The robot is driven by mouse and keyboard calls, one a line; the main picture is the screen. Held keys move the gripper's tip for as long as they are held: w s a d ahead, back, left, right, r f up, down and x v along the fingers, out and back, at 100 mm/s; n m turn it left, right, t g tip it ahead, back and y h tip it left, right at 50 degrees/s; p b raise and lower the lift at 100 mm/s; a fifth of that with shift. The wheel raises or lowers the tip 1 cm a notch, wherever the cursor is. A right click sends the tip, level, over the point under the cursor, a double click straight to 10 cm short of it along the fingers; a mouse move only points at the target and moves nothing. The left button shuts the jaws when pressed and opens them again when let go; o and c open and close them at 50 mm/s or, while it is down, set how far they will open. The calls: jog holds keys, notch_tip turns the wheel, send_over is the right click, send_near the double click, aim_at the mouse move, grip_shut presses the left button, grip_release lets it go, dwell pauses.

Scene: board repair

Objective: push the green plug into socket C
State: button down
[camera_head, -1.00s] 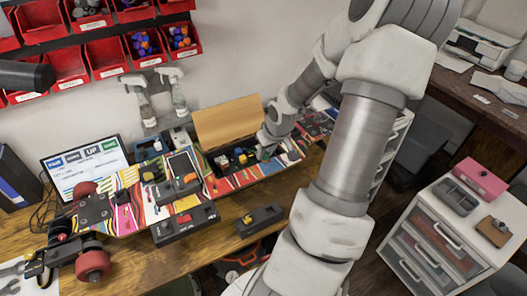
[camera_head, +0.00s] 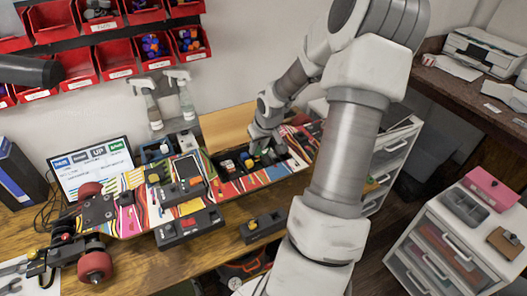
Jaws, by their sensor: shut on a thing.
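The skateboard-like board (camera_head: 127,213) lies across the workbench, with an open compartment (camera_head: 232,173) in its deck holding dark parts and small coloured plugs. My gripper (camera_head: 262,150) points down into the right part of this compartment. Its fingers are small here, and what they are shut on is mostly hidden; a green spot shows by the fingertips. A yellow plug (camera_head: 248,162) sits in the compartment just left of my gripper. I cannot make out the letter of any socket, nor whether the green plug touches one.
A tan lid (camera_head: 228,124) stands open behind the compartment. Black boxes (camera_head: 187,228) and (camera_head: 262,226) lie at the bench's front. Two spray bottles (camera_head: 182,97) stand behind. A monitor (camera_head: 91,168) is at left. A white drawer unit (camera_head: 437,268) stands at right.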

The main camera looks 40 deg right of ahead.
jog(key=shift+w, duration=0.75)
jog(key=shift+f, duration=0.2)
jog(key=shift+f+b, duration=2.95)
jog(key=shift+f, duration=0.7)
jog(key=shift+f+b, duration=0.8)
jog(key=shift+f, duration=0.9)
dwell(0.5)
jog(key=shift+c, duration=1.5)
grip_release()
